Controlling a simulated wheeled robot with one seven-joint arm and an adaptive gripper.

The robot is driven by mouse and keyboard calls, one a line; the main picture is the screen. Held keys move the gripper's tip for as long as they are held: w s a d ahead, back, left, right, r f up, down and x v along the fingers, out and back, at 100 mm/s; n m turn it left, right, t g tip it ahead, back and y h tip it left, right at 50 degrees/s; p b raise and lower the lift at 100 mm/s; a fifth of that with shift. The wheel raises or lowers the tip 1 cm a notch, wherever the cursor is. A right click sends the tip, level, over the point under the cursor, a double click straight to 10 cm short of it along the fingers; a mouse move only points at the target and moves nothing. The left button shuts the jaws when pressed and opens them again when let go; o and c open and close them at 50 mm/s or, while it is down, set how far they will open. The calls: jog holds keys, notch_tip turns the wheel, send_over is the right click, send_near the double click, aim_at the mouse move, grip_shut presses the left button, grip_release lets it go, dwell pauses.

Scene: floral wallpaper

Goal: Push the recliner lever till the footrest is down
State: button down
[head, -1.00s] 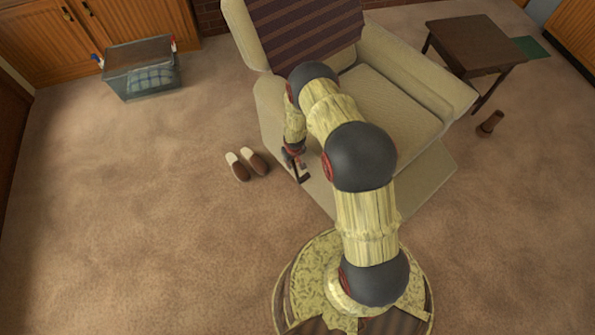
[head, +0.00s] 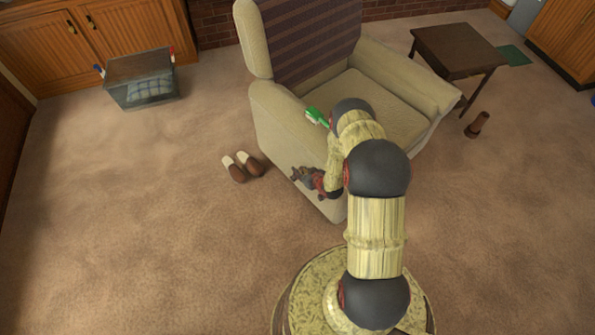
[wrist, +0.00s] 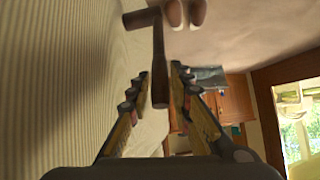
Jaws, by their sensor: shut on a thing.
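The beige recliner (head: 278,115) stands in the middle of the head view, its backrest with a dark striped cover. Its front looks folded in, with no footrest sticking out; my arm hides part of the front. The dark lever (wrist: 159,55) has a short crossbar and runs between my fingers in the wrist view. My gripper (wrist: 160,85) is shut on the lever's shaft beside the chair's ribbed side panel. In the head view my gripper (head: 302,177) is low at the chair's left side, and the lever is hard to make out there.
Brown slippers (head: 242,166) lie on the carpet left of my gripper. A green object (head: 317,117) lies on the near armrest. A dark side table (head: 458,47) and a brown cup-like object (head: 478,124) are at right. A clear bin (head: 143,80) stands at left. Carpet at front left is clear.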

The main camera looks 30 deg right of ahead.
jog(key=shift+s+f, duration=0.45)
jog(key=shift+s, duration=0.15)
jog(key=shift+s+f, duration=0.1)
jog(key=shift+s, duration=0.1)
jog(key=c, duration=2)
grip_release()
jog(key=shift+s+d, duration=0.1)
jog(key=shift+d, duration=0.05)
jog(key=o, duration=0.4)
jog(key=shift+w+r, duration=0.2)
jog(key=shift+w, duration=0.15)
jog(key=shift+r, duration=0.1)
jog(key=v, duration=1.2)
jog(key=shift+f, duration=0.2)
